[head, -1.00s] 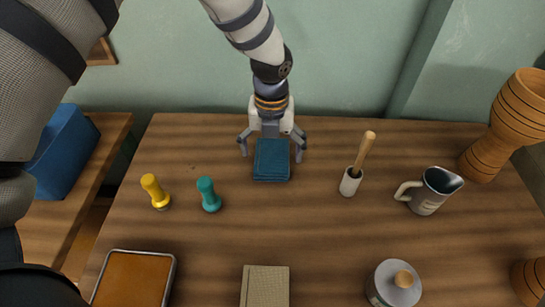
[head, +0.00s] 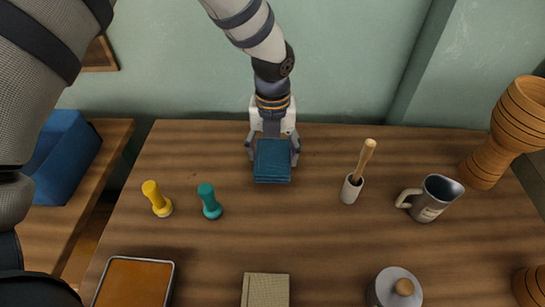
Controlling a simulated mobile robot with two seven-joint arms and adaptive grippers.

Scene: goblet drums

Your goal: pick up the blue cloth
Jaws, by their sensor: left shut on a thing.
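The blue cloth (head: 272,162) is a folded, squarish stack at the back middle of the wooden table in the head view. My left gripper (head: 272,158) reaches down from above and behind it. Its two fingers are closed in against the left and right sides of the cloth, so it is shut on the cloth. The cloth appears to be still at table level; I cannot see any gap beneath it. My right gripper is not in view.
In front are an orange tray (head: 134,283), a beige cloth (head: 265,290) and a lidded pot (head: 395,289).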

